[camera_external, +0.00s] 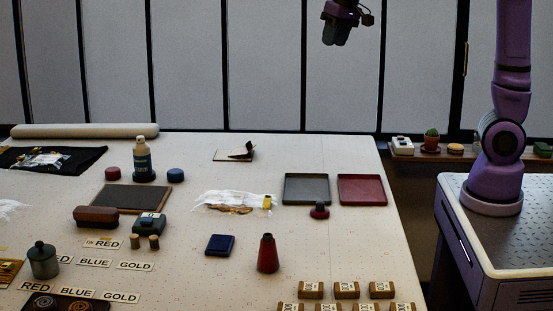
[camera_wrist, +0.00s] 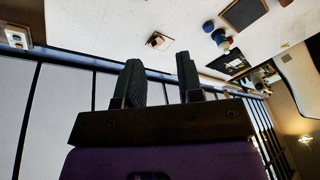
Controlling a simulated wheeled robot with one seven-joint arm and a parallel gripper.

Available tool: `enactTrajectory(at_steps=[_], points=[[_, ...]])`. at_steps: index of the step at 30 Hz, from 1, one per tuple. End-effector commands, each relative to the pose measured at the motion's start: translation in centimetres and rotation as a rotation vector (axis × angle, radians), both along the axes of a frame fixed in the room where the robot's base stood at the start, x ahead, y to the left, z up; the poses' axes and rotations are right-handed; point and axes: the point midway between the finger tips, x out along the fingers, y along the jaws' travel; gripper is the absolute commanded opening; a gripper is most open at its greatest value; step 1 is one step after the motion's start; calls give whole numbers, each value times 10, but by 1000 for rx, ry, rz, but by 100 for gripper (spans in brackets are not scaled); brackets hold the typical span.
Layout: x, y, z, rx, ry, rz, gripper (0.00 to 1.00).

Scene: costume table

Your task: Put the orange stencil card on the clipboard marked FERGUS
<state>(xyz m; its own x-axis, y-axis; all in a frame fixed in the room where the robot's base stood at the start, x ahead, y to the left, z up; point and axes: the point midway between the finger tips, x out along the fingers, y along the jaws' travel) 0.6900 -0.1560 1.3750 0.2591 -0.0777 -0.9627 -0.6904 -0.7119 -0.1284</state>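My gripper (camera_external: 336,38) hangs high above the back edge of the table, clear of everything on it. In the wrist view its two fingers (camera_wrist: 160,72) stand apart with nothing between them, so it is open and empty. I cannot make out a card that is clearly the orange stencil card. A golden-orange flat piece (camera_external: 9,272) is cut off at the left edge. No clipboard marked FERGUS is readable. A dark flat board with a brown edge (camera_external: 131,198) lies on the left of the table and also shows in the wrist view (camera_wrist: 243,14).
The table (camera_external: 330,240) holds a dark bottle (camera_external: 142,160), grey tray (camera_external: 306,189), red tray (camera_external: 362,190), white feathery bundle (camera_external: 238,199), red cone-shaped bottle (camera_external: 268,254), blue box (camera_external: 220,245) and several small boxes (camera_external: 346,289). A roll (camera_external: 85,131) lies along the back left edge.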

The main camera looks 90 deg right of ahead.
Motion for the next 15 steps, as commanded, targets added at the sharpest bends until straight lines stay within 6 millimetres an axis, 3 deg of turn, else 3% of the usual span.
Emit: enactTrajectory(at_steps=[1,7,15], points=[[-21,11,4,-13,-12,51,34],[-93,43,5,-62,-51,253,34],[-188,72,-19,-135,-108,520,34]])
